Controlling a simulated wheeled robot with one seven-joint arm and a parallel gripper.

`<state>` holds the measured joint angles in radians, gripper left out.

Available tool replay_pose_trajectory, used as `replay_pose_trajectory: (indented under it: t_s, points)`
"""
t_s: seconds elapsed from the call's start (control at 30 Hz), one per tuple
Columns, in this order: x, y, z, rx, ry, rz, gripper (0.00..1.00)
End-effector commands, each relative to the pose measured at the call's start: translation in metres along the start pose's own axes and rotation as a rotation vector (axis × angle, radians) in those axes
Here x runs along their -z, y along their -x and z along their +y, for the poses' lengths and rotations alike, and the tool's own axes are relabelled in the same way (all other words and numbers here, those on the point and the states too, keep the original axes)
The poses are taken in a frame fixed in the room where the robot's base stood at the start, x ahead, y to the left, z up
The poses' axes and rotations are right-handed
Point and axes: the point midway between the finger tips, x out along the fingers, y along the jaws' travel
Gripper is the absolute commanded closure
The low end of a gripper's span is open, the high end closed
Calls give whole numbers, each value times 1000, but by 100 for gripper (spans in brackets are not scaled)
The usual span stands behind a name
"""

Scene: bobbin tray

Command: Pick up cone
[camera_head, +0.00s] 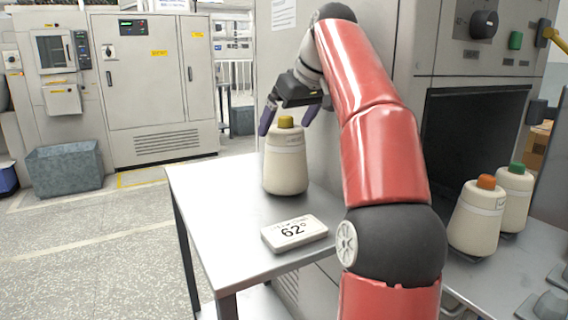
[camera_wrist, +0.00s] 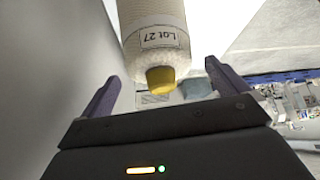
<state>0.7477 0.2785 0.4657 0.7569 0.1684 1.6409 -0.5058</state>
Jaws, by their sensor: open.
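A cream yarn cone (camera_head: 285,163) with a yellow top stands upright on the metal side table (camera_head: 205,200). In the wrist view the cone (camera_wrist: 155,38) hangs into the picture from above, with its "Lot 27" label and yellow tip showing. My gripper (camera_head: 287,118) is open, its two dark fingers at the height of the yellow top, one showing to each side of it. In the wrist view the fingers of my gripper (camera_wrist: 160,82) stand apart on either side of the yellow tip, with gaps and no visible contact.
A white display reading 62° (camera_head: 294,233) lies on the table in front of the cone. Two more cones, orange-topped (camera_head: 477,217) and green-topped (camera_head: 514,196), stand at right by the machine (camera_head: 345,120). The table's left part is clear.

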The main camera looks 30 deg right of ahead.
Motion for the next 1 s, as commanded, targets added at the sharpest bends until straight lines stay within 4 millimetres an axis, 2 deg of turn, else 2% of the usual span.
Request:
replay_pose_trajectory:
  t_s: [0.03,0.2,0.5,1.0]
  points:
    - [-2,-12,0,1,0,-2,1]
    - [-2,-32,-1,1,-1,-1,1]
    - [0,-35,0,-1,-2,1,2]
    - [0,-35,0,-1,-2,0,68]
